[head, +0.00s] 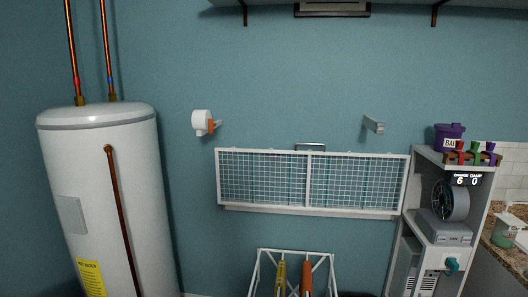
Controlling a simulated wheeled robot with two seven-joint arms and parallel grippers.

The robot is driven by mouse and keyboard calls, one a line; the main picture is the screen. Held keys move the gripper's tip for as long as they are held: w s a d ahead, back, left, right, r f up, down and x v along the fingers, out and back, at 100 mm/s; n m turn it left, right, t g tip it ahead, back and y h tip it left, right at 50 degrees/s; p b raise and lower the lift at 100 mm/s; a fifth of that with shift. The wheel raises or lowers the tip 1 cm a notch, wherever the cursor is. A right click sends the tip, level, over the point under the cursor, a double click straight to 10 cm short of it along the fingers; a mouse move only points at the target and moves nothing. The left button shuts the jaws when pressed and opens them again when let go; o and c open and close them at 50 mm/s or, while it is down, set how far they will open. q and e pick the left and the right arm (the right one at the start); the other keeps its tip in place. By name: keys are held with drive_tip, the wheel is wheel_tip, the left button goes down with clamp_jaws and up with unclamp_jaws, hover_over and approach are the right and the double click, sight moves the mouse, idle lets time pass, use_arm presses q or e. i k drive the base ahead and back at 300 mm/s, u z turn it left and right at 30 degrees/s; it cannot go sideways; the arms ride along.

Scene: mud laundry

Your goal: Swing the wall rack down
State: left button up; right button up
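The wall rack is a white-framed wire mesh panel (307,181) in the middle of the head view. It looks upright and close to the blue wall, with a central upright bar and a pale ledge (300,211) along its bottom edge. A dark handle (310,146) shows at the middle of its top edge. A white round fitting with an orange part (202,123) is on the wall above left of the rack, and a grey bracket (373,125) is above right. Neither gripper is in view.
A white water heater (100,200) with copper pipes stands at left. A white folding stand (295,255) with yellow and orange-brown items is below the rack. A shelf unit (440,235) stands close to the rack's right end. An overhead shelf (400,5) crosses the top.

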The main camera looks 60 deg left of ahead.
sight(309, 153)
drive_tip(key=u, duration=1.8)
drive_tip(key=i, duration=1.55)
drive_tip(key=u, duration=0.25)
